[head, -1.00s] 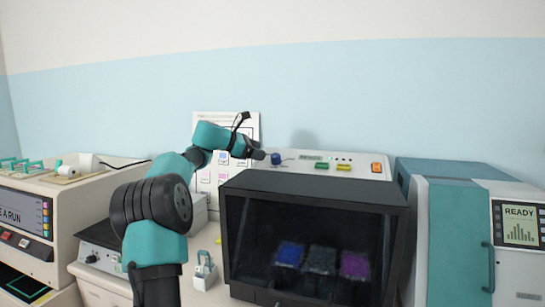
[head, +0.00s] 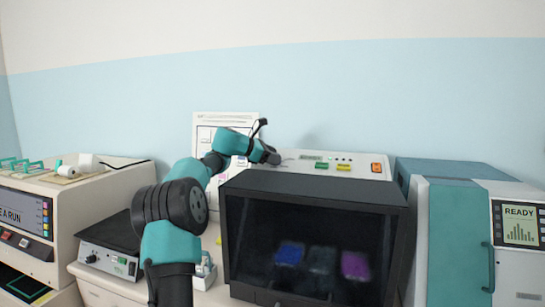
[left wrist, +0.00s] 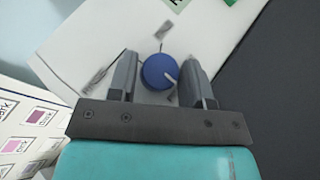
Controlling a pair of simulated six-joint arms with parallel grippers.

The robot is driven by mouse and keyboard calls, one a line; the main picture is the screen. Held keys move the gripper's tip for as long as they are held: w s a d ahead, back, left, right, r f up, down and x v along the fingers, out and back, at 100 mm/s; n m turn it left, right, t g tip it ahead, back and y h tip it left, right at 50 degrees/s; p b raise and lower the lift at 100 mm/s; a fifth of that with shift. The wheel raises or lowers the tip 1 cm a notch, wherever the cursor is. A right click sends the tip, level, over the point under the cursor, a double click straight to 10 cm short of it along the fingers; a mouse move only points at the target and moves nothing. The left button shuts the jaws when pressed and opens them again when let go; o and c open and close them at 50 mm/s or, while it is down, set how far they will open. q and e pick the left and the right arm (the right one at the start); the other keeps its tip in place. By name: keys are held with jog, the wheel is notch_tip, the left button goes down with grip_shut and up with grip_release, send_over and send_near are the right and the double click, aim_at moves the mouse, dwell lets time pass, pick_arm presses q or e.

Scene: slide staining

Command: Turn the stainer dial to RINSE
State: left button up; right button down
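The stainer dial (left wrist: 159,72) is a round blue knob with a pale pointer line, seen in the left wrist view on the white panel. The pointer aims toward the lower right of that view. My left gripper (left wrist: 157,78) is open, with one finger on each side of the dial; a gap shows on the left side, and the right finger is very close, so I cannot tell if it touches. In the head view my left gripper (head: 274,158) hides the dial at the stainer panel (head: 300,167). The labels around the dial are too blurred to read. My right gripper is not in view.
A dark glass-fronted box (head: 312,186) with blue, dark and purple blocks inside stands just in front of the panel. Green, yellow and orange buttons (head: 376,168) sit to the dial's right. A printed chart (head: 205,121) is behind my arm.

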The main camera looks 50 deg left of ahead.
pick_arm(q)
jog(key=c, duration=0.5)
jog(key=shift+c, duration=0.2)
jog(key=shift+n+t+y, duration=0.4)
jog(key=shift+n+y, duration=0.4)
jog(key=shift+n, duration=0.1)
jog(key=o, duration=0.9)
jog(key=shift+o, duration=0.2)
jog(key=shift+s, duration=0.1)
jog(key=v, duration=1.7)
jog(key=shift+s+a, duration=0.1)
jog(key=shift+s, duration=0.05)
